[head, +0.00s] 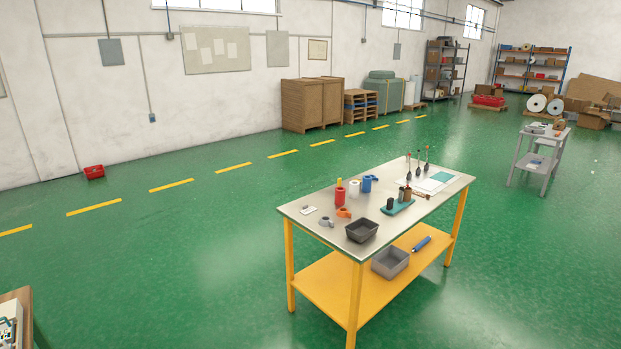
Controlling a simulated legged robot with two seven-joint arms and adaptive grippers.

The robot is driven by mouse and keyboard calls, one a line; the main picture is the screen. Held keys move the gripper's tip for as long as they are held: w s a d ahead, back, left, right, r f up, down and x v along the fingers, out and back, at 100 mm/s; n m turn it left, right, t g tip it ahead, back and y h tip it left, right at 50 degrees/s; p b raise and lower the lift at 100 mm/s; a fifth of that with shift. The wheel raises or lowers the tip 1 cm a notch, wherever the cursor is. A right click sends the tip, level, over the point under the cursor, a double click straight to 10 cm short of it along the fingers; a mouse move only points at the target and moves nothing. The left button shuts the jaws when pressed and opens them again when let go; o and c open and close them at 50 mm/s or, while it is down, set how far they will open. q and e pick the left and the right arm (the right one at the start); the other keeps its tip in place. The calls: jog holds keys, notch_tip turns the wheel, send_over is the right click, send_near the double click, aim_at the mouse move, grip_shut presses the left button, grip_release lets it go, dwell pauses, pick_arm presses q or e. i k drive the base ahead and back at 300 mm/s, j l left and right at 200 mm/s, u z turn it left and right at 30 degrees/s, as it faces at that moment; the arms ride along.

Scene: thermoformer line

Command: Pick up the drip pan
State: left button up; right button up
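A dark, open-topped rectangular pan (362,231) stands upright near the front edge of the metal top of a yellow-framed workbench (322,229). It looks empty. A lighter grey open bin (391,263) sits below it on the bench's yellow lower shelf (325,281). I cannot tell for certain which of the two is the drip pan. Neither of my grippers shows in the head view, and the bench is some distance ahead of me.
Orange tape (344,213), a red bottle (340,195), blue rolls (367,184) and a teal holder (398,206) crowd the benchtop near the dark pan. A blue cylinder (422,244) lies on the lower shelf. Green floor (180,260) is clear left of the bench. A grey cart (537,160) stands right.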

aim_at(360, 230)
jog(key=i+z, duration=0.15)
jog(key=i, duration=0.3)
jog(key=i+j+z, duration=0.2)
jog(key=i, duration=0.2)
jog(key=i+j+z, duration=0.15)
jog(key=i, duration=0.25)
jog(key=i+j+z, duration=0.2)
jog(key=i, duration=0.2)
